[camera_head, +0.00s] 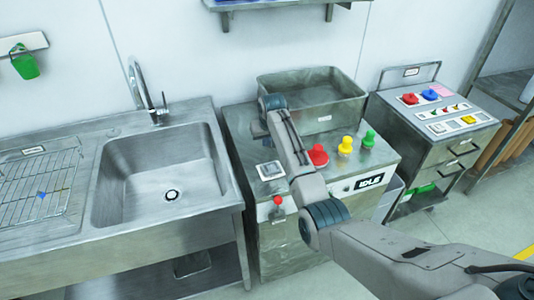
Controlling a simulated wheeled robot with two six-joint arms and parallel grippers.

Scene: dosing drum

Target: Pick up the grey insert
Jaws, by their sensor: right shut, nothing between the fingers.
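I cannot make out a grey insert in the head view. My right arm comes in from the lower right, bends over the front of the steel machine (285,245), and reaches back over its top. Its far end, with my right gripper (272,103), is at the left side of the open steel basin (325,110) on the machine. The gripper is shut and empty; its fingers are hard to make out. I cannot tell whether it touches the basin. My left gripper is not in view.
The machine has red (317,155), yellow (345,146) and green (369,139) knobs and an IDLE label (369,182). A sink (160,175) and wire drying rack (40,185) are on the left. A cabinet with coloured items (445,110) stands on the right. A wall shelf is above.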

